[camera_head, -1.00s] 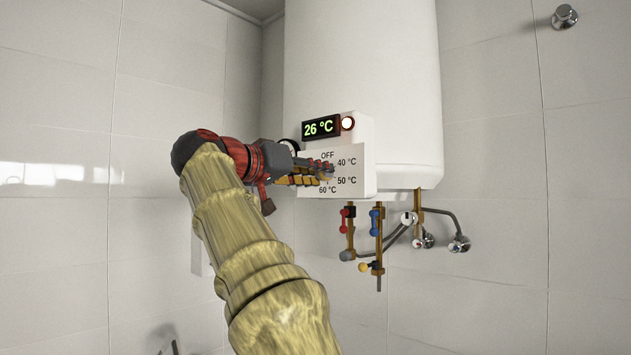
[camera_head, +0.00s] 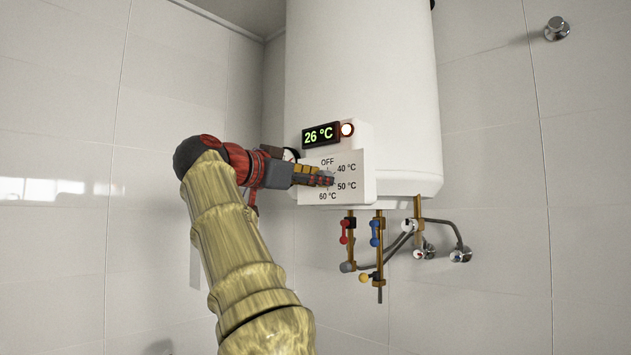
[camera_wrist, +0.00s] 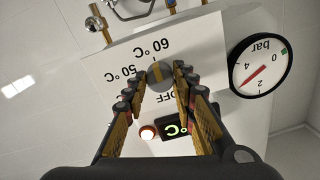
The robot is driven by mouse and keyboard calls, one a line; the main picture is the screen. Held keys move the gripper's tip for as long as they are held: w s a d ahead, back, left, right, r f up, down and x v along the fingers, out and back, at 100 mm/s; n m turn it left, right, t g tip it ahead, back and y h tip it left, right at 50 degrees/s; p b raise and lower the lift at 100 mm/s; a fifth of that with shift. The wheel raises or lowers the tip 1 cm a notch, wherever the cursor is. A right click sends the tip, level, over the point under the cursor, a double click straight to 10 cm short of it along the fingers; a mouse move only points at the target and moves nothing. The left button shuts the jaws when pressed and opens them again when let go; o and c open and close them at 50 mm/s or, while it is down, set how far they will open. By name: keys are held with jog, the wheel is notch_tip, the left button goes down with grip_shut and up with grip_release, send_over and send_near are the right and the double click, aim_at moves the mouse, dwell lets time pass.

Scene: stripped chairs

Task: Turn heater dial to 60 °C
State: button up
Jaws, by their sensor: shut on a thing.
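The heater (camera_head: 362,75) is a large white cylinder on the tiled wall. Its front panel (camera_head: 350,200) carries the labels OFF, 40 °C, 50 °C and 60 °C, and its display (camera_head: 321,134) reads 26 °C. My gripper (camera_head: 326,179) reaches in from the left to the panel's middle, its fingertips hiding the dial in the head view. In the wrist view the panel is upside down. The round grey dial (camera_wrist: 159,73) with a yellow strip sits between my fingertips, which are shut on its sides. The strip lies roughly along the OFF to 60 °C line; which end points is unclear.
A pressure gauge (camera_wrist: 260,66) stands close beside the panel. A lit round lamp (camera_head: 347,129) is right of the display. Pipes with a red valve (camera_head: 345,229) and a blue valve (camera_head: 375,231) hang below the heater. Free space lies left of the heater.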

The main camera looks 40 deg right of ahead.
jog(key=shift+w+f, duration=0.1)
jog(key=shift+f, duration=0.05)
jog(key=shift+c, duration=0.2)
jog(key=o, duration=1.2)
jog(key=shift+c, duration=0.2)
jog(key=shift+a, duration=0.1)
jog(key=s+a, duration=0.1)
jog(key=a, duration=1)
jog(key=shift+s+a, duration=0.25)
jog(key=shift+a, duration=0.1)
